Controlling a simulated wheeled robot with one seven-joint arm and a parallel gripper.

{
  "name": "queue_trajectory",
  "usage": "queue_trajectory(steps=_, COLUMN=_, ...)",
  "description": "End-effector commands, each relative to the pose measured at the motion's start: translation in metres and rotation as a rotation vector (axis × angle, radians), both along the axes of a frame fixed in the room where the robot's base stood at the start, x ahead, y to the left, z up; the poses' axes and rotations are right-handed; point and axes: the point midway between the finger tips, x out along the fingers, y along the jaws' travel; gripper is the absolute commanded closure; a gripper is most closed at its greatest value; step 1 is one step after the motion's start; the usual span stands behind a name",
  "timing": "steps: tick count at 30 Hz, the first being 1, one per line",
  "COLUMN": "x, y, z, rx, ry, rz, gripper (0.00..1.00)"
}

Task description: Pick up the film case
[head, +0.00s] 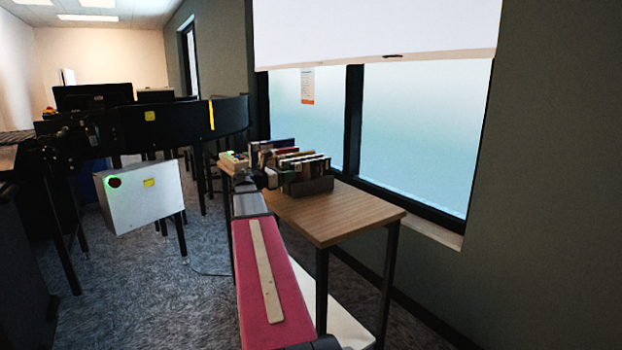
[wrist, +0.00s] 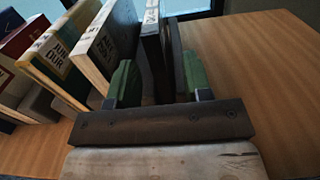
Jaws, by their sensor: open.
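A slim black case (wrist: 151,48) with a white label on its upper spine stands upright in the wrist view; it looks like the film case. My gripper (wrist: 159,72) is open, with one green finger to the left of the case and the other to the right. A dark upright plate (wrist: 172,48) stands close against the case's right side, also between the fingers. Whether either finger touches anything is unclear. The lower part of the case is hidden behind my gripper. In the head view, my arm hides part of the row and the case cannot be singled out.
Several books, including a white-spined book (wrist: 98,48) and a yellow-edged book (wrist: 52,58), stand left of my gripper. The wooden table (head: 345,212) is clear at its near right, beside the dark holder (head: 312,186). A window (head: 415,135) is behind.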

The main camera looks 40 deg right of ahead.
Motion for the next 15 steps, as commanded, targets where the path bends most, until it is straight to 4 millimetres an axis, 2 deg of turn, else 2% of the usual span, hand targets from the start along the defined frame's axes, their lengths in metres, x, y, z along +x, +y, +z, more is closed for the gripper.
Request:
queue_trajectory(steps=5, x=0.000, y=-0.012, z=-0.001, rx=0.001, ry=0.000, rz=-0.002, gripper=0.54)
queue_trajectory(steps=12, x=-0.002, y=-0.045, z=-0.003, rx=0.001, ry=-0.001, rz=-0.001, gripper=0.54)
queue_trajectory(steps=15, x=-0.004, y=-0.053, z=-0.003, rx=0.001, ry=-0.001, rz=0.000, gripper=0.54)
